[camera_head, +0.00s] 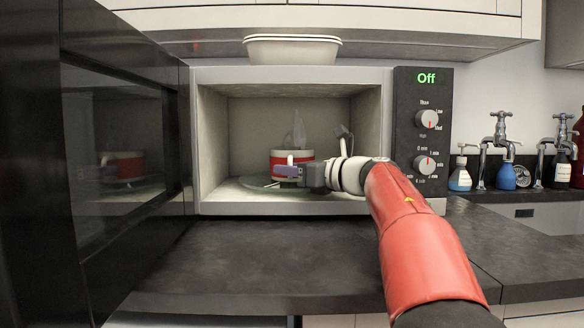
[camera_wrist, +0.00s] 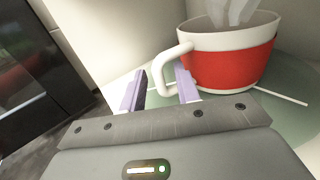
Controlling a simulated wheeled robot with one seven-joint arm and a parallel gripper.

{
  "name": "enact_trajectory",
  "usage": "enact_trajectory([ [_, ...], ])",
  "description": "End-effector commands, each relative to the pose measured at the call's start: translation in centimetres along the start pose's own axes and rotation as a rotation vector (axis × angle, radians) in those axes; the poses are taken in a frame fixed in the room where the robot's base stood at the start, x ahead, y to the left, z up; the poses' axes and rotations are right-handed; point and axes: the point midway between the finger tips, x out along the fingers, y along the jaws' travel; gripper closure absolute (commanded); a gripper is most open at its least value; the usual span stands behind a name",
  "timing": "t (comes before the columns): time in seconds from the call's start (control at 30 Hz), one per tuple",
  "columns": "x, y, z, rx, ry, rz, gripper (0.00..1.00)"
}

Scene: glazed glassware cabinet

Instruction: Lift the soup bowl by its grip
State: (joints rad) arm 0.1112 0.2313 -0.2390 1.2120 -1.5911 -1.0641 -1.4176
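The soup bowl (camera_head: 306,156) is red with a white rim and a white grip on its side, and it sits upright on the turntable inside the open microwave. Steam rises from it. In the wrist view the bowl (camera_wrist: 232,65) is at the upper right, with its white grip (camera_wrist: 162,66) toward the upper middle. My gripper (camera_head: 288,171) is inside the microwave at the bowl's near side. In the wrist view my gripper (camera_wrist: 158,80) has its two purple fingers apart, one on each side of the grip. I see no clear contact.
The microwave (camera_head: 291,207) stands on a dark counter, its door (camera_head: 120,150) swung open at the left. Its panel (camera_head: 424,130) reads "Off". White containers (camera_head: 292,50) sit on top. Taps and bottles stand at the right. The counter in front (camera_head: 260,265) is clear.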

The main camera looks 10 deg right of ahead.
Motion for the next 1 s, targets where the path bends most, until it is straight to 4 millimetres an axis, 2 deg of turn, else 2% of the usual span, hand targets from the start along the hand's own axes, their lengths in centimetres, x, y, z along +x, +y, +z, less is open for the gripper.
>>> enact_trajectory([
  [0.27,0.44,0.00,0.02,0.000,-0.001,-0.001,0.68],
  [0.53,0.42,0.00,0.02,0.000,-0.001,-0.001,1.00],
  [1.0,0.41,-0.01,0.01,0.000,0.000,-0.001,1.00],
])
